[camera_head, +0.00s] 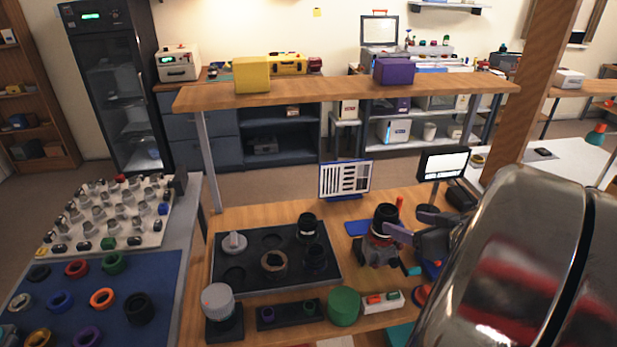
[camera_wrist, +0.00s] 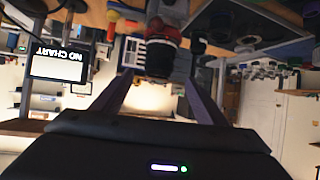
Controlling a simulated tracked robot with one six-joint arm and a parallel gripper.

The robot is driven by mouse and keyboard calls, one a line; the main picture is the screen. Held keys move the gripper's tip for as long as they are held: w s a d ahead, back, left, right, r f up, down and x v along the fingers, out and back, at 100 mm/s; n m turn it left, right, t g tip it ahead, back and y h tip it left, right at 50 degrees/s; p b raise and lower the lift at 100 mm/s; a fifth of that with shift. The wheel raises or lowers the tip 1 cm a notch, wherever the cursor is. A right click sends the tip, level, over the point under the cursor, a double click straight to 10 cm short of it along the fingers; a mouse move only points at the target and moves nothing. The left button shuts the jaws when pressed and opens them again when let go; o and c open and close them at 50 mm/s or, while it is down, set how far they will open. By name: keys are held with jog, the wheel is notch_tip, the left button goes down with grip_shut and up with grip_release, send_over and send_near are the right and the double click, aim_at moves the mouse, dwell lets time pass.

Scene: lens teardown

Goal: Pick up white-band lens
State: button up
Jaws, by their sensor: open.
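A dark lens (camera_head: 384,218) stands upright on a grey holder (camera_head: 378,250) right of the lens tray; a reddish band shows on it in the wrist view (camera_wrist: 160,50). My gripper (camera_head: 415,226) is open beside this lens, its fingers reaching toward it from the right. In the wrist view my two fingers (camera_wrist: 158,85) spread to either side of the lens, with nothing gripped. I cannot tell which lens has a white band.
A test chart (camera_head: 344,179) and a small screen (camera_head: 443,164) stand behind. A blue mat with coloured rings (camera_head: 75,300) lies left. A wooden shelf (camera_head: 345,93) spans above the bench.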

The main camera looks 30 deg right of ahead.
aim_at(393, 219)
dwell(0.3)
jog(key=x, duration=0.7)
jog(key=shift+w+f, duration=0.15)
jog(key=shift+w, duration=0.15)
jog(key=shift+w+f, duration=0.2)
jog(key=shift+w, duration=0.25)
jog(key=shift+d, duration=0.1)
jog(key=shift+x, duration=2.6)
jog(key=shift+d, duration=0.1)
jog(key=c, duration=1.3)
